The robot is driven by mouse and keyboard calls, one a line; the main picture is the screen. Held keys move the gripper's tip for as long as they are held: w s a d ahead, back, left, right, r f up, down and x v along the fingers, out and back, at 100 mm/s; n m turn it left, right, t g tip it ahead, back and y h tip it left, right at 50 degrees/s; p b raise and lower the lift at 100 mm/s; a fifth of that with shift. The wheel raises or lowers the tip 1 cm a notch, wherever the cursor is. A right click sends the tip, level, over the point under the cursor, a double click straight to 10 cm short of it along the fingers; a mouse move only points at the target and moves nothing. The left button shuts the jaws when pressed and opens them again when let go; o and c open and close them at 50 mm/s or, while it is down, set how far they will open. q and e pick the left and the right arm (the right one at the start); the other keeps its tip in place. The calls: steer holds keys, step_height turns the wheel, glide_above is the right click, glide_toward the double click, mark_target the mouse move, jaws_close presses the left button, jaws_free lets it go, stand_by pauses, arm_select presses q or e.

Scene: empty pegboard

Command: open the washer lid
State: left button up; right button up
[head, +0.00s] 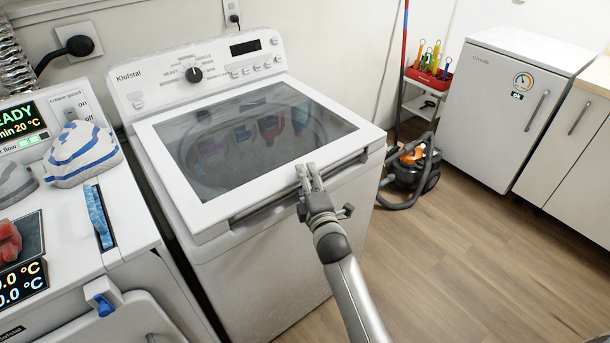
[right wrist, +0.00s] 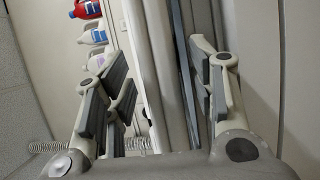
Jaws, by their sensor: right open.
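The washer (head: 265,280) is a white top-loader with a dark glass lid (head: 185,152) in a white frame. The lid lies down or nearly down; a dark gap shows under its front edge. My right gripper (head: 309,178) is at the middle of that front edge, with its fingertips at the rim. In the right wrist view, my right gripper (right wrist: 165,78) is open, with the lid's edge (right wrist: 155,80) running between its fingers. Whether the fingers touch it is not clear. My left gripper is not in view.
A control panel with a dial (head: 194,74) stands behind the lid. Another white machine (head: 125,225) with a folded cloth (head: 82,155) is close on the left. A vacuum cleaner (head: 412,165) sits on the floor at right. The wooden floor (head: 470,260) in front is clear.

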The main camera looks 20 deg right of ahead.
steer(key=shift+w, duration=0.9)
jaws_close()
